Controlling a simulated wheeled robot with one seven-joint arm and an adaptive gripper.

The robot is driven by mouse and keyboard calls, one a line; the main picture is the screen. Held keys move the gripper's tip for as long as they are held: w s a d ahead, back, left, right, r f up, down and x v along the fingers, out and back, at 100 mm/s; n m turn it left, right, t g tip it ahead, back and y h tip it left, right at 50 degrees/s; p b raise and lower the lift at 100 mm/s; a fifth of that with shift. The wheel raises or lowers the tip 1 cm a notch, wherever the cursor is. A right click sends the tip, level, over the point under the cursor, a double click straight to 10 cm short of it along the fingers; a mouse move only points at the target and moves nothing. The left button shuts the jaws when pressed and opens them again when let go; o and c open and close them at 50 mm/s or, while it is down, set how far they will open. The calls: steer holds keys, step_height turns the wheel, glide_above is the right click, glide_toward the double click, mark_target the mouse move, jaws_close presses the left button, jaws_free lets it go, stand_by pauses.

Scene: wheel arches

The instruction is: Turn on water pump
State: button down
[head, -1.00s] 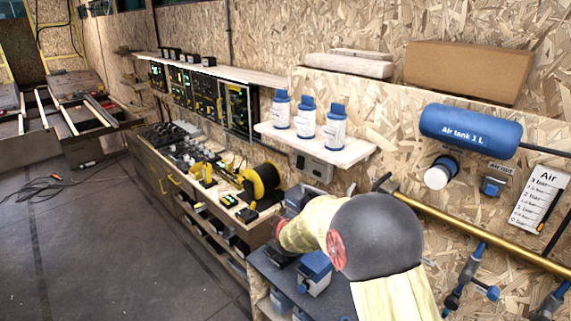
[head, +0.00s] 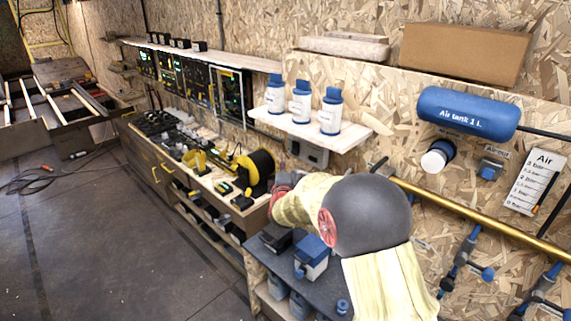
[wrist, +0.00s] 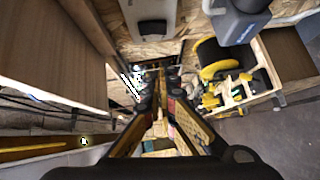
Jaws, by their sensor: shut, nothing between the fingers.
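No thing in view is labelled as a water pump, and I cannot tell for sure which one it is. A grey box (head: 309,154) is fixed to the wall under the bottle shelf; a pale grey box (wrist: 148,18) shows at the top of the wrist view. A blue-and-grey unit (head: 312,259) stands on the dark bench below my arm. My gripper (wrist: 160,84) is shut and empty in the wrist view, apart from the pale box. In the head view my arm reaches toward the wall, and its own links hide the fingertips.
A wooden shelf (head: 345,139) with white, blue-capped bottles (head: 301,101) juts out above the arm. A yellow-and-black reel (head: 256,170) stands on the workbench at left. A brass pipe (head: 470,215) and blue air tank (head: 467,114) are on the right wall.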

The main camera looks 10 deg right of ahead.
steer(key=b, duration=0.2)
glide_toward(295, 148)
steer(key=w+a+f, duration=0.2)
steer(key=w+a, duration=0.2)
steer(key=w, duration=0.1)
steer(key=shift+w+d+f+b, duration=0.1)
steer(key=shift+w+d+b, duration=0.1)
steer(key=shift+w+d, duration=0.4)
steer(key=shift+w+d+b, duration=0.2)
steer(key=shift+w+d, duration=0.15)
steer(key=shift+d, duration=0.35)
